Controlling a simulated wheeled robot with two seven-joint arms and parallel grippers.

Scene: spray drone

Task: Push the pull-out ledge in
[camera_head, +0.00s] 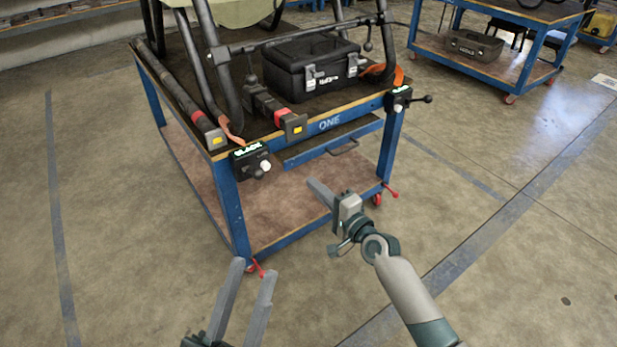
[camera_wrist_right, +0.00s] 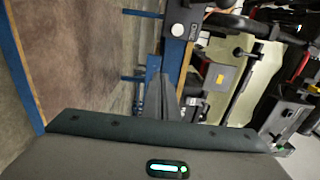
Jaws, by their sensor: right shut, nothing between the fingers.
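The pull-out ledge (camera_head: 333,143) is a blue-fronted panel with a dark top, below the front edge of the workbench (camera_head: 232,205) marked ONE. A strip of its top shows, so it seems to stand out a little. A dark handle (camera_head: 345,149) is on its front. My right gripper (camera_head: 314,186) is shut and empty, in front of and below the ledge, apart from it in the head view. In the right wrist view its fingers (camera_wrist_right: 170,98) point toward the bench; contact cannot be told there. My left gripper (camera_head: 254,268) is open and empty, low near the bench's front left leg.
A SLACK box (camera_head: 250,160) with a white knob hangs at the bench's left corner. Another control box with a lever (camera_head: 399,100) is at the right corner. A black toolbox (camera_head: 312,68) and the drone's legs stand on top. The floor in front and right is clear.

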